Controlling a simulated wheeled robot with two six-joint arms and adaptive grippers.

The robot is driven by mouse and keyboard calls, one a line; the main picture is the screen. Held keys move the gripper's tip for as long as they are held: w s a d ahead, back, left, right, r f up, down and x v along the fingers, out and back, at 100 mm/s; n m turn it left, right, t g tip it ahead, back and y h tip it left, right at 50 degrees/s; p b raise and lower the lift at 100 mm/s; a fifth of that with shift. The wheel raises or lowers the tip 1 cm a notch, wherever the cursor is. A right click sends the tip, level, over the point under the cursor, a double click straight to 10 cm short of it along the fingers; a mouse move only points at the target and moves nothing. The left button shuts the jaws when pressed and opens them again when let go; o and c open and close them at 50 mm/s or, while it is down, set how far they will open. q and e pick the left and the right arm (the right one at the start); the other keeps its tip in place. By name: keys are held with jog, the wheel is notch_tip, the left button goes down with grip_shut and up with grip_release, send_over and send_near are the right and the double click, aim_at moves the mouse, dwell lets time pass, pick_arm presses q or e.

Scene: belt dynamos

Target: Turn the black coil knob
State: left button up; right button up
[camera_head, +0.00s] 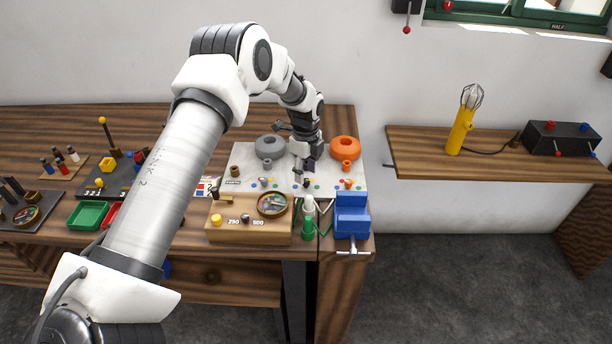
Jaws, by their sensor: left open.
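A small black knob (246,217) sits on the front of a wooden box (262,236), between the marks 250 and 500. This box also carries a yellow knob (216,220) and a round brass-rimmed dial (272,204). I cannot tell for sure that this black knob is the coil knob. My left gripper (303,172) is open and points down over the white board (246,160), behind and to the right of the wooden box. It is apart from the black knob. A dark piece shows at its fingertips, but I cannot tell what it is. My right gripper is out of view.
A grey ring (270,147) and an orange ring (345,148) stand on the white board. A blue vise (352,215) and a green-and-white bottle (308,217) are at the bench's front right. A green tray (88,215) lies at the left. A shelf (420,152) holds a yellow lamp (461,132).

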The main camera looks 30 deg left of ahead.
aim_at(306, 179)
pick_arm(q)
notch_tip(306, 179, down, 2)
jog(key=shift+f, duration=0.15)
jog(key=shift+w+f, duration=0.2)
jog(key=shift+f, duration=0.2)
jog(key=shift+s+r, duration=0.1)
jog(key=shift+s, duration=0.05)
grip_shut()
